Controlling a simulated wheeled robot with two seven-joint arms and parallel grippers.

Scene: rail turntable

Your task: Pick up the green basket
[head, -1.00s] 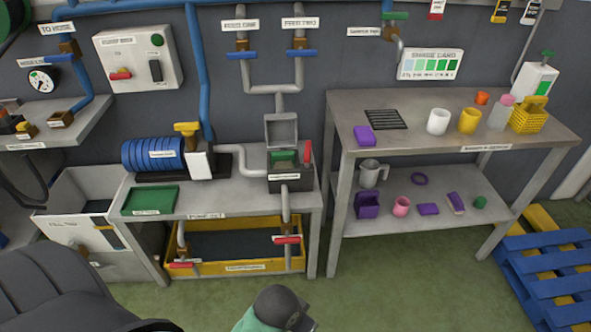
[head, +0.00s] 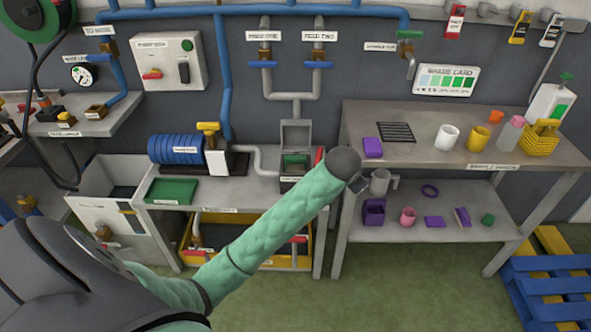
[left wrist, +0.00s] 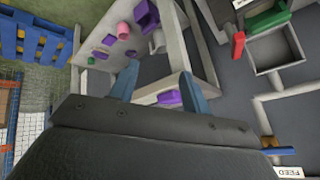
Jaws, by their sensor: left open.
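The green basket (head: 295,161) appears as a small green piece seated in the open grey box (head: 294,181) on the low bench, its lid raised behind it. In the left wrist view the green piece (left wrist: 269,18) shows at the upper right, beside a red handle (left wrist: 238,46). My left gripper (left wrist: 160,88) is open, its two blue-grey fingers apart with nothing held between them. In the head view my left arm reaches up to the right, its end just right of the box; the fingers are mostly hidden there. My right gripper is not in view.
A green tray (head: 172,191) lies on the bench left of the box. The steel table (head: 420,153) at right holds mugs, a yellow basket (head: 541,139) and purple pieces on two levels. Pipes and valves line the wall. A blue pallet (head: 550,275) stands at the right.

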